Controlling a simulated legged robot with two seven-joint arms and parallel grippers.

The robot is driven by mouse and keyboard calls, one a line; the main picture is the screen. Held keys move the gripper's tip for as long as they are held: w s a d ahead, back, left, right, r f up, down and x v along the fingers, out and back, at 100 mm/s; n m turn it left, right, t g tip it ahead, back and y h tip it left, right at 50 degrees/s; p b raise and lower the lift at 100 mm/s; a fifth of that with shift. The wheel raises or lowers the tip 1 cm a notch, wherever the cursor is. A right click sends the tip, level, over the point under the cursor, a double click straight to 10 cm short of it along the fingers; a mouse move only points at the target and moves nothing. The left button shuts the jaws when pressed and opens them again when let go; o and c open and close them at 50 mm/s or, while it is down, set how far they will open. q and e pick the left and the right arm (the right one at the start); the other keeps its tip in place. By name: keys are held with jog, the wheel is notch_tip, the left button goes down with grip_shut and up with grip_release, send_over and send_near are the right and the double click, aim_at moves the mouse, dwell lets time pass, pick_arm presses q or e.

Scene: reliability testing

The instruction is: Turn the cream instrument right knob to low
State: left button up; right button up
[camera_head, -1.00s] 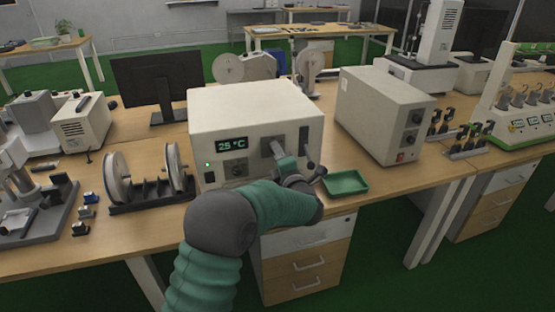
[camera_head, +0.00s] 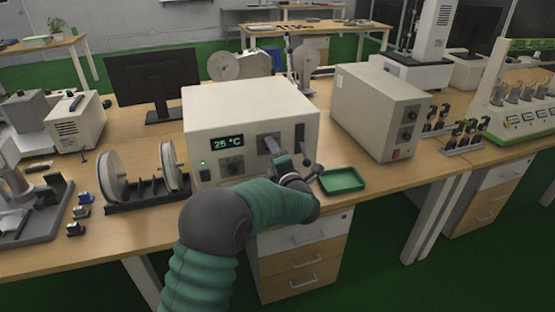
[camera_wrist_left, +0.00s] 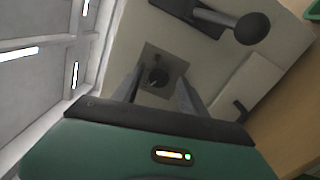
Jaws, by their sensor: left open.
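The cream instrument (camera_head: 250,108) stands on the wooden bench with a lit display (camera_head: 228,142) reading 25 °C. Its left knob (camera_head: 232,166) is in plain view. In the head view my left gripper (camera_head: 278,153) is in front of the right knob and hides most of it. In the left wrist view the dark round right knob (camera_wrist_left: 158,78) sits on a grey square plate, seen between the two open fingers of my left gripper (camera_wrist_left: 160,92). I cannot tell whether the fingers touch it. My right gripper is not in view.
A lever with a black ball (camera_wrist_left: 251,28) sits beside the right knob on the same front. A green tray (camera_head: 342,181) lies just right of my gripper. A second cream box (camera_head: 375,105) stands to the right, and a reel stand (camera_head: 145,203) to the left.

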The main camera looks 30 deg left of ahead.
pick_arm(q)
jog(key=v, duration=1.6)
jog(key=shift+s+d+p, duration=0.2)
jog(key=shift+d+p, duration=0.05)
jog(key=shift+p, duration=0.1)
jog(key=shift+f, duration=0.1)
